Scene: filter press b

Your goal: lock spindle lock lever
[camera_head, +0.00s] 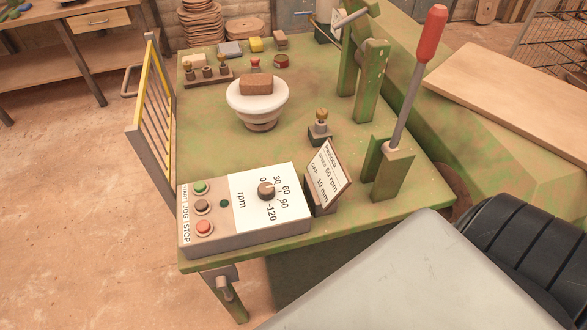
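A long grey lever with a red grip (431,32) rises from a green slotted bracket (391,172) on the right side of the green machine table. The lever leans up and to the right. It may be the spindle lock lever, but no label on it shows. A second, shorter grey handle (351,17) sits near green uprights (371,85) at the back. Neither of my grippers is in view, and nothing is seen touching the levers.
A control box (214,232) with buttons and an rpm dial (266,189) stands at the front of the table, beside a sign card (329,172). A white round head (258,98) bears a brown block (257,84). A yellow-edged guard (153,108) stands at the left edge.

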